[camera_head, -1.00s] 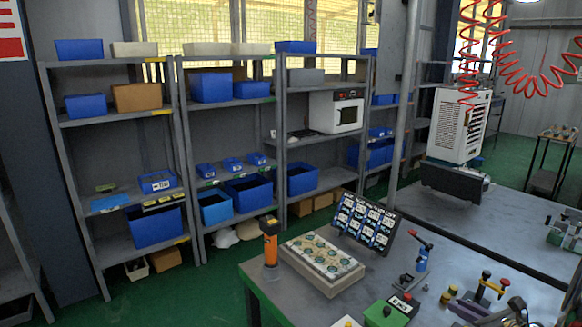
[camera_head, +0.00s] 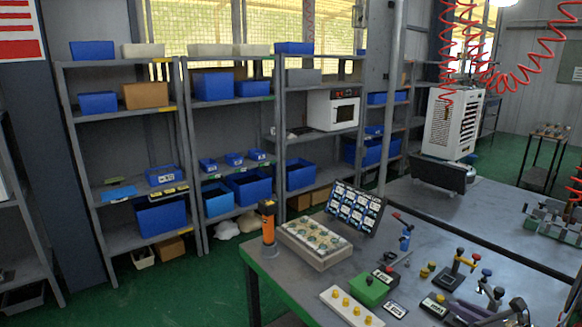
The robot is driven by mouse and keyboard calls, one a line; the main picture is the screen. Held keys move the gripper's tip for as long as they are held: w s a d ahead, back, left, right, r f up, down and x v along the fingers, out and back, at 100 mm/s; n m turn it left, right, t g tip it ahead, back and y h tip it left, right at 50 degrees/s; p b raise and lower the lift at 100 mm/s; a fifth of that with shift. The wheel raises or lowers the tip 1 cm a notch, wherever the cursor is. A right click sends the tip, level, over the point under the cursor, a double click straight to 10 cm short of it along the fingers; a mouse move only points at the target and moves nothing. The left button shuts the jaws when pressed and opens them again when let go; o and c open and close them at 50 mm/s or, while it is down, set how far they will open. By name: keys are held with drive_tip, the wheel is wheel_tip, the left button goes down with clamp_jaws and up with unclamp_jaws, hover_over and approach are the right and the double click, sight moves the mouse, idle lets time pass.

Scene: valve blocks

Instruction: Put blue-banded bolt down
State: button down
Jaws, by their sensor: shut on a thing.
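My gripper (camera_head: 478,312) shows low at the bottom right as a dark, purplish shape, partly cut off by the frame's lower edge. It is shut and appears above the front right of the workbench (camera_head: 285,283). The blue-banded bolt is in its jaws, but I cannot make out the bolt or its band at this size. A white block with several yellow pegs (camera_head: 352,308) lies at the bench's front edge, left of the gripper. A green box (camera_head: 371,290) stands just behind it.
Shelves (camera_head: 190,160) with blue bins line the wall.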

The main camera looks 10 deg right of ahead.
drive_tip(key=w+a+f+n+y, duration=0.1)
drive_tip(key=a+y, duration=0.1)
drive_tip(key=a, duration=0.4)
drive_tip(key=w+a+f+n+g+y, duration=0.1)
drive_tip(key=a+f+n+y, duration=0.1)
drive_tip(key=a, duration=0.5)
drive_tip(key=w+a+f+n+g+y, duration=0.1)
drive_tip(key=w+a+f+n+y, duration=0.1)
drive_tip(key=a, duration=0.4)
drive_tip(key=shift+a, duration=0.15)
drive_tip(key=a+f+n+g+y, duration=0.1)
drive_tip(key=a+f+n+y, duration=0.1)
drive_tip(key=a, duration=0.9)
drive_tip(key=w+a+f+n+g+y, duration=0.1)
drive_tip(key=a+f+n+g+y, duration=0.1)
drive_tip(key=a, duration=0.8)
drive_tip(key=shift+a+n+g, duration=0.3)
drive_tip(key=shift+a+n, duration=0.05)
drive_tip(key=shift+n, duration=0.15)
drive_tip(key=shift+w, duration=0.1)
drive_tip(key=shift+m+t+h, duration=2)
drive_tip(key=shift+m+h, duration=0.4)
drive_tip(key=shift+m, duration=0.2)
